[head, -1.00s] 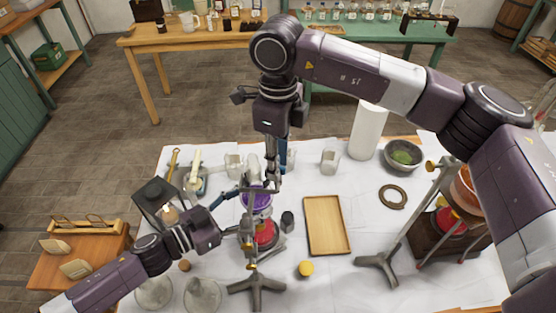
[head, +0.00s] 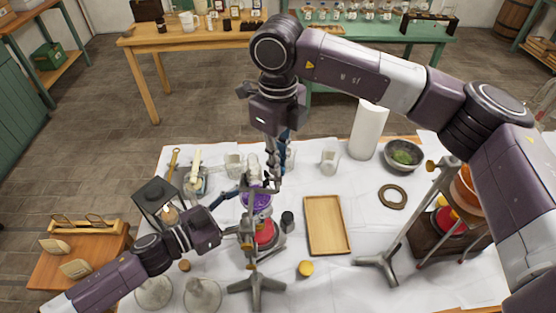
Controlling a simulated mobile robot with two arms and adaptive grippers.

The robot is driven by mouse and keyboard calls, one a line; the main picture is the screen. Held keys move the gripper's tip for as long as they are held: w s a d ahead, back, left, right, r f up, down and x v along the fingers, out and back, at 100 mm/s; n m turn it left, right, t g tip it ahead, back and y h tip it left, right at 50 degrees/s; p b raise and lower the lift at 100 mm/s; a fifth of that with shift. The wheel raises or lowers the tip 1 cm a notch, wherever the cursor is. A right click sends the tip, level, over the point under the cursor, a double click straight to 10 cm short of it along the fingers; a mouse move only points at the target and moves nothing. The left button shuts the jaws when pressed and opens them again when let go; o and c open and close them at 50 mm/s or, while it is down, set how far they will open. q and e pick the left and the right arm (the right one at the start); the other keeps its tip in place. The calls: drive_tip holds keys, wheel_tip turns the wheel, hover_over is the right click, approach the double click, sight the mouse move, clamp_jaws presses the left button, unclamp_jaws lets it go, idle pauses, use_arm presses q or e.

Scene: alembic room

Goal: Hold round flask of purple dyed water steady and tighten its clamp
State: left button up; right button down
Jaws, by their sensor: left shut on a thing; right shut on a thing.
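The round flask of purple dyed water (head: 258,199) stands upright on a stand (head: 257,287) in the middle of the white table, above a red burner (head: 264,236). The stand's rod and clamp (head: 249,188) partly hide it. My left gripper (head: 238,192) comes in from the left and is shut at the flask's side; the exact contact is too small to see. My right gripper (head: 272,178) reaches down from above and is shut at the clamp beside the flask's neck. Its fingertips are partly hidden among the metal parts.
A wooden tray (head: 345,226) lies right of the flask, with a small dark jar (head: 287,221) between them. A yellow knob-like piece (head: 305,269) lies in front. A second stand (head: 378,262) is at right.

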drive_tip(key=m, duration=0.6)
drive_tip(key=shift+m, duration=0.3)
drive_tip(key=m, duration=0.6)
drive_tip(key=shift+m, duration=0.4)
drive_tip(key=shift+r, duration=0.1)
drive_tip(key=c, duration=2)
unclamp_jaws()
drive_tip(key=shift+c, duration=0.2)
wheel_tip(320, 180, up, 12)
use_arm(q)
drive_tip(key=o, duration=0.6)
